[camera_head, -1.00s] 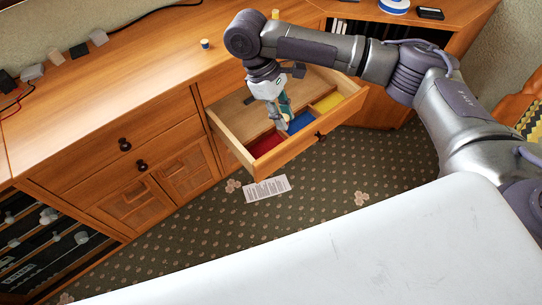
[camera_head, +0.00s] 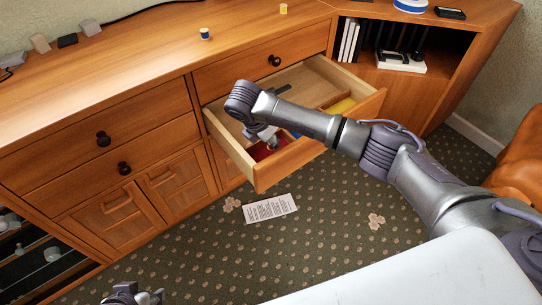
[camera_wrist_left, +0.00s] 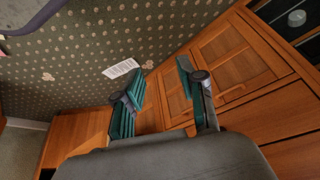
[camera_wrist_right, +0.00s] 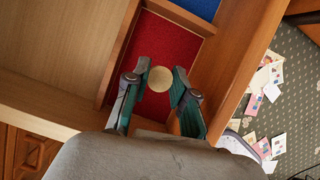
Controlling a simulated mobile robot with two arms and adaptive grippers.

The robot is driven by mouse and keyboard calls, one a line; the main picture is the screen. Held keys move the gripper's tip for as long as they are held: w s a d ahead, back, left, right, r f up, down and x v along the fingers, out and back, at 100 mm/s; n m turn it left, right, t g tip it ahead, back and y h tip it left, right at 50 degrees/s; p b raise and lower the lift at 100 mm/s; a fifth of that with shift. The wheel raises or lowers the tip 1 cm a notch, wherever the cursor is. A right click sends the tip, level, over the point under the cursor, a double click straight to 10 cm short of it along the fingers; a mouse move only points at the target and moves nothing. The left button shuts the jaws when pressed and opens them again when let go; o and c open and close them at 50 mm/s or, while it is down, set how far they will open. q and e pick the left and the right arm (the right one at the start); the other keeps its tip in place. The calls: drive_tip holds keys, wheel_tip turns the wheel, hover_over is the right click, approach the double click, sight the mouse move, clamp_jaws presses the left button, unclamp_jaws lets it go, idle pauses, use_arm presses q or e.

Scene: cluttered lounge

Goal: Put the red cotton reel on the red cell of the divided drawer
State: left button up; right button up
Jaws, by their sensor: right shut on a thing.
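The open divided drawer (camera_head: 287,165) has a red cell (camera_head: 262,152), a blue cell partly hidden by my arm, and a yellow cell (camera_head: 341,106). In the right wrist view, the red cell (camera_wrist_right: 165,45) lies under my right gripper (camera_wrist_right: 160,77), which is shut on a reel; only the reel's round beige end (camera_wrist_right: 160,79) shows. Whether the reel touches the cell floor I cannot tell. In the head view, my right gripper (camera_head: 266,138) is partly hidden by its wrist. My left gripper (camera_wrist_left: 165,88) is open and empty, low before the cabinet.
A blue reel (camera_head: 205,33) and a yellow reel (camera_head: 283,8) stand on the cabinet top. A printed sheet (camera_head: 270,208) lies on the carpet below the drawer. Several papers (camera_wrist_right: 265,100) lie on the carpet in the right wrist view. A white surface (camera_head: 430,275) fills the lower right.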

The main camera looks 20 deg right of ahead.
drive_tip(key=shift+f, duration=0.5)
wheel_tip(320, 180, down, 4)
drive_tip(key=shift+r+b, duration=0.1)
drive_tip(key=shift+b, duration=0.65)
use_arm(q)
drive_tip(key=w+d+r+t+h, duration=0.1)
drive_tip(key=w+d+r+t, duration=0.1)
drive_tip(key=w, duration=0.5)
drive_tip(key=r+t, duration=0.1)
drive_tip(key=t, duration=0.1)
drive_tip(key=shift+w+d+r+t, duration=0.15)
drive_tip(key=shift+w+d+t, duration=0.15)
drive_tip(key=shift+w+t, duration=0.1)
drive_tip(key=shift+s, duration=0.1)
use_arm(e)
drive_tip(key=o, duration=0.9)
